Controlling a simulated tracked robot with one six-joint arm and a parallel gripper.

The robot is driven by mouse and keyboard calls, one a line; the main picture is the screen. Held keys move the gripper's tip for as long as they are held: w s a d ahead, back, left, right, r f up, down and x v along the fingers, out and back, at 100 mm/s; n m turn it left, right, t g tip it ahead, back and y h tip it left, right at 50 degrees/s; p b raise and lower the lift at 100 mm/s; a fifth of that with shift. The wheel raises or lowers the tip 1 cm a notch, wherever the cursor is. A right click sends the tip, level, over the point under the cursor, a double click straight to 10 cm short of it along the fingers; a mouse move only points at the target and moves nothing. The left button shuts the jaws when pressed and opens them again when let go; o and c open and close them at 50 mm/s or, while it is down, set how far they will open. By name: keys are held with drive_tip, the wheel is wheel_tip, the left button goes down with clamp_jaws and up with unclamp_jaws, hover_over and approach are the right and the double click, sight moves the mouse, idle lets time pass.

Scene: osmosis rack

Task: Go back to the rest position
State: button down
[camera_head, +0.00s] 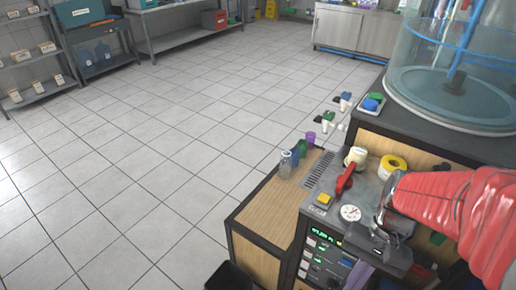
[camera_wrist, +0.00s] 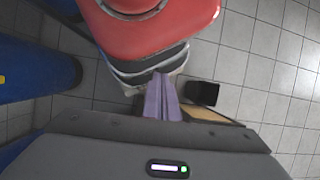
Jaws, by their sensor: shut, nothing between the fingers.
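My gripper (camera_head: 358,276) is at the lower right of the head view, at the end of my red-sleeved arm. It points down in front of the rack's control panel (camera_head: 322,262). In the wrist view its purple fingers (camera_wrist: 162,98) are together, with nothing between them. Whether the gripper touches the panel front cannot be told. The rack's top, with a red lever valve (camera_head: 346,178) and a round gauge (camera_head: 350,213), is just left of my wrist.
A clear cylindrical tank (camera_head: 425,85) stands behind. Small bottles (camera_head: 285,165) stand on the wooden side ledge (camera_head: 262,212). A black bin (camera_wrist: 203,93) is on the floor beside the rack. Shelves (camera_head: 35,75) line the far left. The tiled floor (camera_head: 150,170) between is clear.

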drive_tip(key=w+a+r+n+t+h, duration=0.1)
drive_tip(key=w+a+r+n+t, duration=0.1)
drive_tip(key=r, duration=0.5)
drive_tip(key=w+a+r+n+t+h, duration=0.2)
drive_tip(key=w+a+r+n+t, duration=0.1)
drive_tip(key=r+t, duration=0.3)
drive_tip(key=shift+w+r+n+t, duration=0.4)
drive_tip(key=shift+w+r+n, duration=0.05)
drive_tip(key=shift+r+n, duration=0.4)
drive_tip(key=shift+a, duration=0.1)
